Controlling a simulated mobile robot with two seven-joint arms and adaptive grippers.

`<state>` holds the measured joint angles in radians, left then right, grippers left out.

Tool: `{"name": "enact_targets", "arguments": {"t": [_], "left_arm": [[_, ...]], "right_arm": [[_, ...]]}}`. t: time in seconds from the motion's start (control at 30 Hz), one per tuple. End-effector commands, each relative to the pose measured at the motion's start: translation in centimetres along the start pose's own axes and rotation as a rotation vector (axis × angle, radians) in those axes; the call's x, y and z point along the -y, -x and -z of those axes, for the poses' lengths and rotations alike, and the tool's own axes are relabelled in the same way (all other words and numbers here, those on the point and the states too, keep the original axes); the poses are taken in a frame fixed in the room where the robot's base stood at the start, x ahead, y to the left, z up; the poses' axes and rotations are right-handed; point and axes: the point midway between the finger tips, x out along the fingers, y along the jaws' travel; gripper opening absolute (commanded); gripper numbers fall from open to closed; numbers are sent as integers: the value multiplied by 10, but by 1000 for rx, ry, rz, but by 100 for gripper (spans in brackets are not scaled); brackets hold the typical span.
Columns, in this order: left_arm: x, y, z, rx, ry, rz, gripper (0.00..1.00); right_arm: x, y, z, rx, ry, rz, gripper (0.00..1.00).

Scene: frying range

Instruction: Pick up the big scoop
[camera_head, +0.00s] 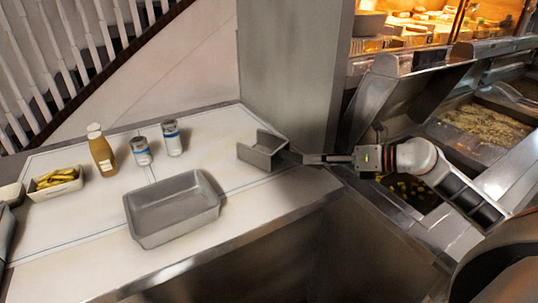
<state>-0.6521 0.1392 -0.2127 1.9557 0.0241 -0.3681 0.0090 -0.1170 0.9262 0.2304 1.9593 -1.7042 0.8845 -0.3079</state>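The big scoop (261,152) is a grey metal scoop with raised sides at the right end of the white counter, close to the grey pillar. Its short handle points right, toward my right gripper (314,158). My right gripper reaches in from the right, and its narrow fingers look closed around the end of the handle. The fingers hide the handle's end. I cannot tell whether the scoop rests on the counter or hangs just above it. My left gripper is not in view.
A grey metal pan (172,208) stands on the counter (80,240) left of the scoop. Behind it are a sauce bottle (101,152), two cans (172,138) and a white tray of fries (55,182). Fryer basins (485,125) lie at the right.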

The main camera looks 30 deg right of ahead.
Motion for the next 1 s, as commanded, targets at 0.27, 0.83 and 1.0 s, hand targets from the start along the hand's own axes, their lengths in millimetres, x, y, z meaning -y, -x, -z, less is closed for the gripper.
{"name": "enact_targets", "arguments": {"t": [0.27, 0.83, 1.0], "left_arm": [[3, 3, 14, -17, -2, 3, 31], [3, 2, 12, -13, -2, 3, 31], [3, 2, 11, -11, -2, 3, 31]], "right_arm": [[-3, -34, -4, 3, 0, -2, 37], [-3, -44, -2, 0, 1, 0, 0], [-3, -44, -2, 1, 2, -1, 0]]}}
